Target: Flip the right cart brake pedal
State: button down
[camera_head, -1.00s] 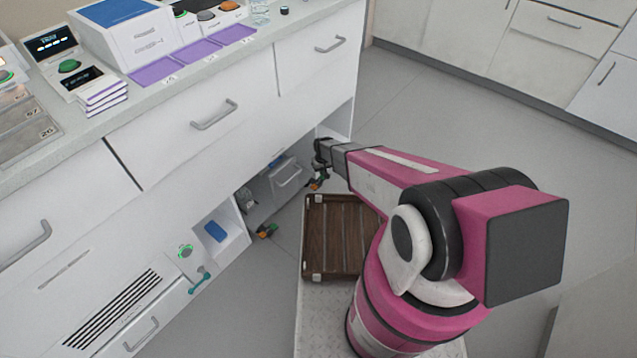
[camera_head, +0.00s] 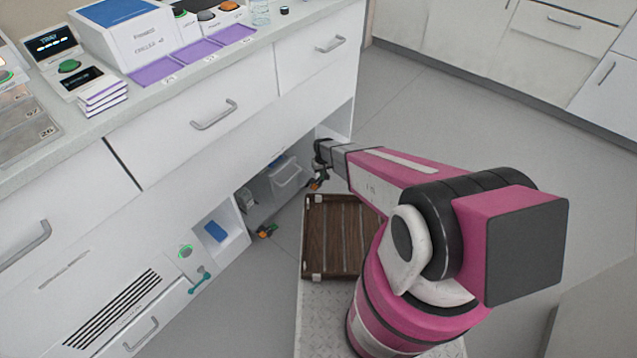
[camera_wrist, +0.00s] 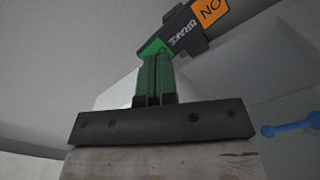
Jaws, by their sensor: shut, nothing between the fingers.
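The right brake pedal (camera_wrist: 190,28) is a dark bar in the wrist view, with an orange "ON" patch, the word "BRAKE" and a bright green end. It lies slanted, with the orange end at upper right. My gripper (camera_wrist: 154,62) is shut and empty, its green fingers together, with the tips at the pedal's green end. I cannot tell whether they touch. In the head view my gripper (camera_head: 319,164) is under the counter, just above the small orange-marked right pedal (camera_head: 317,183). The left pedal (camera_head: 267,231) lies lower left on the floor side.
A grey cart (camera_head: 287,174) sits in the opening under the white counter (camera_head: 200,130). A brown slatted crate (camera_head: 340,270) rests beside my arm. A blue bar (camera_wrist: 288,128) shows at the right of the wrist view. Open floor (camera_head: 420,100) lies beyond my arm.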

jog(key=shift+f, duration=1.25)
dwell(0.7)
jog(key=shift+r, duration=3.55)
jog(key=s+d+r+m, duration=0.1)
jog(key=s+d+r, duration=0.5)
jog(key=r, duration=0.6)
jog(key=s+d+r+m, duration=0.2)
jog(key=s+d+r, duration=0.4)
jog(key=r, duration=0.6)
jog(key=s+d+r+m, duration=0.1)
jog(key=s+d+r, duration=0.5)
jog(key=r, duration=0.6)
jog(key=shift+s+d+r, duration=0.3)
jog(key=shift+d, duration=0.25)
